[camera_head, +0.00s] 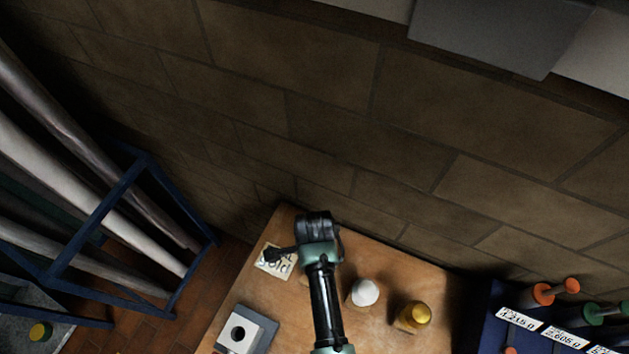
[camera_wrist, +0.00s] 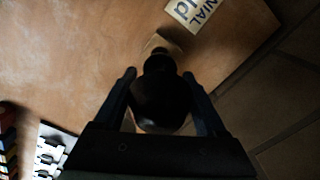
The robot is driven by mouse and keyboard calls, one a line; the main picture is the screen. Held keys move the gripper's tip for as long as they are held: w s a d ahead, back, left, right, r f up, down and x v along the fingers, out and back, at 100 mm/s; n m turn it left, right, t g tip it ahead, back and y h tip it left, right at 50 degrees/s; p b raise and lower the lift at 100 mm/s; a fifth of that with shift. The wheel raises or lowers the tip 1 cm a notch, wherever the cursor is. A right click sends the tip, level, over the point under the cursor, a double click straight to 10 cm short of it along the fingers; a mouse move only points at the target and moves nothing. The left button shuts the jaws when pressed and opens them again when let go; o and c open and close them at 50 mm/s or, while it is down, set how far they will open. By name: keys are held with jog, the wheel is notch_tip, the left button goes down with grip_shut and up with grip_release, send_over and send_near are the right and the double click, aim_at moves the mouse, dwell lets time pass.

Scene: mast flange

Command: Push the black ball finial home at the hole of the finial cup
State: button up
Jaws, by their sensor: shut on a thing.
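The black ball finial (camera_wrist: 160,103) is between the two fingers of my gripper (camera_wrist: 159,75) in the wrist view. My gripper is shut on its ball, and its narrow black neck points away from the camera toward a small wooden block on the bench. I cannot tell whether the neck touches that block. In the head view my gripper (camera_head: 275,256) is a dark shape over the paper label (camera_head: 272,263); the finial cannot be told apart there. A white block with a dark round hole (camera_head: 239,334), apparently the finial cup, sits on a grey base at the bench's lower left.
A white ball finial (camera_head: 365,292) and a gold one (camera_head: 416,314) stand on the wooden bench (camera_head: 390,268) right of my arm. A blue rack (camera_head: 125,185) of pipes stands left. A dark blue unit (camera_head: 480,318) with orange and green knobs is at right. A brick wall rises behind.

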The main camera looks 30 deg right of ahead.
jog(key=shift+f+b, duration=1.85)
jog(key=shift+f, duration=0.85)
jog(key=o, duration=1.5)
jog(key=shift+c, duration=0.2)
jog(key=shift+r, duration=0.1)
notch_tip(320, 180, up, 13)
jog(key=shift+f+b, duration=0.1)
jog(key=shift+b, duration=0.6)
